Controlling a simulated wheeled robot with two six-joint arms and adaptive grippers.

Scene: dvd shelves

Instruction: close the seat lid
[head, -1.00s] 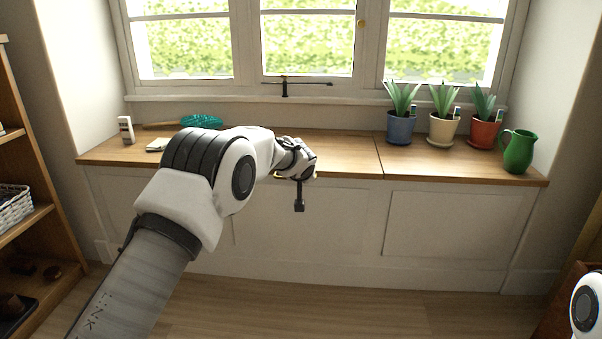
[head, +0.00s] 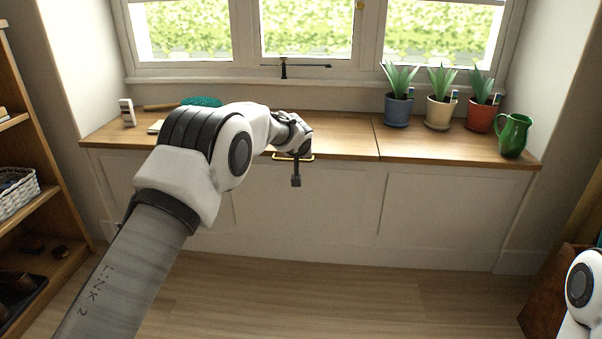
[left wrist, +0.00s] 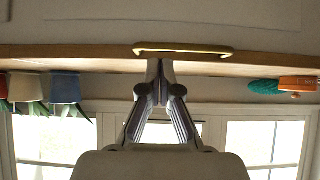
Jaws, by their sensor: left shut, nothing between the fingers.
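The seat lid (head: 345,142) is the wooden left part of the window bench top. It looks flat and level with the right part. A brass handle (head: 282,157) sits at its front edge. In the left wrist view the picture is upside down; the handle (left wrist: 185,50) crosses the lid's edge (left wrist: 75,52). My left gripper (left wrist: 156,64) is shut and empty, its tips close to the lid edge by the handle; I cannot tell if they touch. My right gripper is out of view.
Three potted plants, blue (head: 397,110), cream (head: 439,113) and red (head: 481,117), and a green jug (head: 513,135) stand on the right bench part. Shelves (head: 25,165) stand at far left.

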